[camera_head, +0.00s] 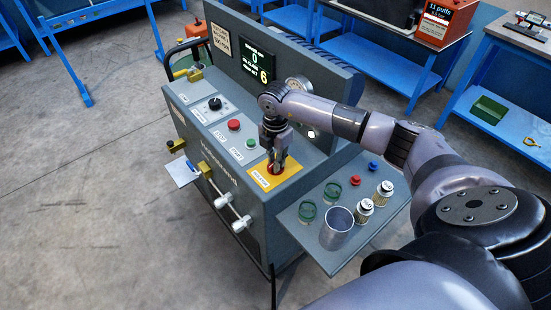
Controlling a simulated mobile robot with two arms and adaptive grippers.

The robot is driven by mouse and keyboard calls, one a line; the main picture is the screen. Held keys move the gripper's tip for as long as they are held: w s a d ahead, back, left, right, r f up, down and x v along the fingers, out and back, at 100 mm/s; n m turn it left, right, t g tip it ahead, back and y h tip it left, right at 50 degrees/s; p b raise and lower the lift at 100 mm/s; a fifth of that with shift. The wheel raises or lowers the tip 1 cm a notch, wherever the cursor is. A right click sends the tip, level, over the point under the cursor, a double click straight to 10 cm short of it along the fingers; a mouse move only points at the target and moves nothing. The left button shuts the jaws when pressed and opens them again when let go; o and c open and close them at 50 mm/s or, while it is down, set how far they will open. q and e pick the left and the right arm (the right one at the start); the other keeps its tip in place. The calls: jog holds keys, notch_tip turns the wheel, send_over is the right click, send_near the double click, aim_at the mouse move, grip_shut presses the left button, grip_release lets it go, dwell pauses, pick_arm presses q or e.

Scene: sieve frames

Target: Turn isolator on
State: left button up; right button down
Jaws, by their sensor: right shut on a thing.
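The isolator is a red rotary handle (270,170) on a yellow plate (284,175), at the right end of the grey machine's sloping top panel. My right gripper (275,165) points down over the yellow plate and is shut on the red handle. The fingers cover most of the handle, so I cannot tell which way it is turned. A lit display (257,61) on the machine's back panel shows 0 and 6. My left gripper is out of view.
The panel also bears a black knob (215,103) and a red button (234,125) left of the isolator. A side shelf (335,258) holds a clear beaker (337,228), green-rimmed jars, small labelled cylinders and red and blue pieces. Blue benches stand behind.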

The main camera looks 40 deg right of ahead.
jog(key=shift+m, duration=0.9)
jog(key=c, duration=1.6)
grip_release()
jog(key=shift+o, duration=0.2)
notch_tip(320, 180, up, 12)
